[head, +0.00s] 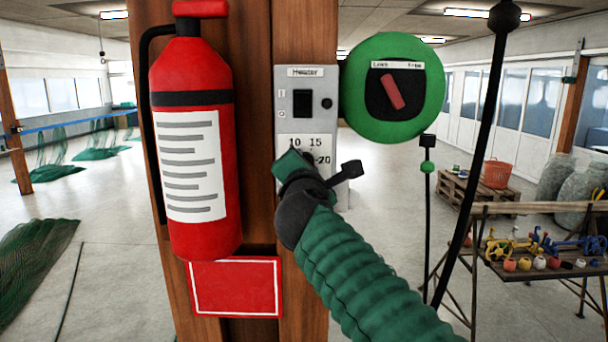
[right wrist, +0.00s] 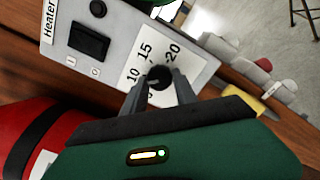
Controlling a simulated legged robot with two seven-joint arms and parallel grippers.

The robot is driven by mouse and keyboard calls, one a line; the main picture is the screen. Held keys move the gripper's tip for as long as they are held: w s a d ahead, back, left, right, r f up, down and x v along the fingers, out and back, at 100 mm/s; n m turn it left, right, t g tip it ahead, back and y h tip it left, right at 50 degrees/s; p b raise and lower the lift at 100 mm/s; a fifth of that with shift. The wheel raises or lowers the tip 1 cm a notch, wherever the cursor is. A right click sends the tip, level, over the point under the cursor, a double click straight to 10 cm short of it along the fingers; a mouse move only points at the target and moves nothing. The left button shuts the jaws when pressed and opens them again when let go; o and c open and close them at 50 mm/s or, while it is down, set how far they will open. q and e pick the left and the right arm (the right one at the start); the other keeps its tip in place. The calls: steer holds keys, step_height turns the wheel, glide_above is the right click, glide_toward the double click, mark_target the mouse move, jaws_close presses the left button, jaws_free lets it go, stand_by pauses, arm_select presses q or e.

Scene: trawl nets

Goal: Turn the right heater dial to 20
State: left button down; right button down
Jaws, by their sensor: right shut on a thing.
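The grey heater panel (head: 283,122) is fixed to a wooden post and also shows in the right wrist view (right wrist: 122,40). Its lower white plate (head: 286,140) reads 10, 15 and 20. The black heater dial (right wrist: 159,76) sits amid these numbers. My right gripper (head: 304,166) reaches up to the plate from the lower right. In the right wrist view its two grey fingers (right wrist: 157,92) are shut on the dial from either side. The dial is mostly hidden in the head view, and I cannot tell which number it points to. My left gripper is not in view.
A red fire extinguisher (head: 194,225) hangs close on the panel's left. A green round switch (head: 430,90) with a red handle is at its upper right. The panel also has a black rocker switch (head: 303,103) and a small knob (head: 326,104). A table (head: 520,271) stands right.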

steer(key=shift+f+m+b, duration=0.2)
steer(key=shift+m+b, duration=2.85)
steer(key=shift+m, duration=10.15)
steer(key=shift+r, duration=0.2)
steer(key=c, duration=1.3)
jaws_free()
steer(key=o, duration=0.3)
steer(key=shift+w, duration=0.15)
steer(key=shift+o, duration=0.2)
steer(key=shift+a, duration=0.1)
